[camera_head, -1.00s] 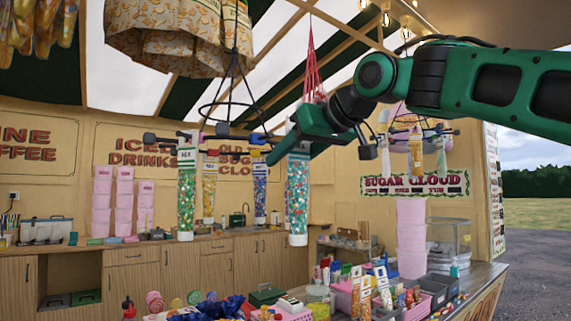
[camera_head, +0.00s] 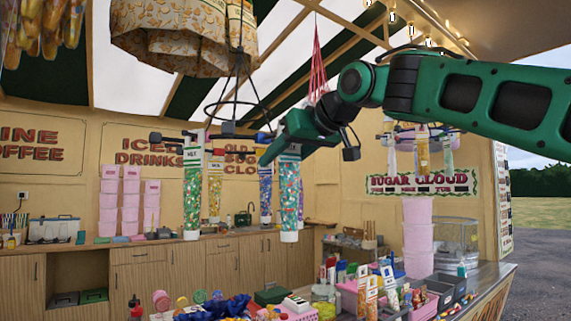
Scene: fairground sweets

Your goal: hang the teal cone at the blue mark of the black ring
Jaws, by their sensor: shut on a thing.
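My gripper (camera_head: 282,146) is shut on the top of the teal cone (camera_head: 289,203), a long clear tube of teal and mixed sweets. The cone hangs upright below the jaws. The black ring (camera_head: 209,110) hangs from the roof to the left of my gripper. Below it hang a green cone (camera_head: 193,203), a yellow cone (camera_head: 214,190) and a blue cone (camera_head: 265,190). The held cone stands just right of the blue cone in the picture. A small blue piece shows near the ring's right side, partly behind my gripper; I cannot tell whether it is the blue mark.
A patterned canopy bundle (camera_head: 180,40) hangs above the black ring. A red net (camera_head: 314,65) hangs behind my arm. Another hanging ring with cones (camera_head: 423,152) is at the right.

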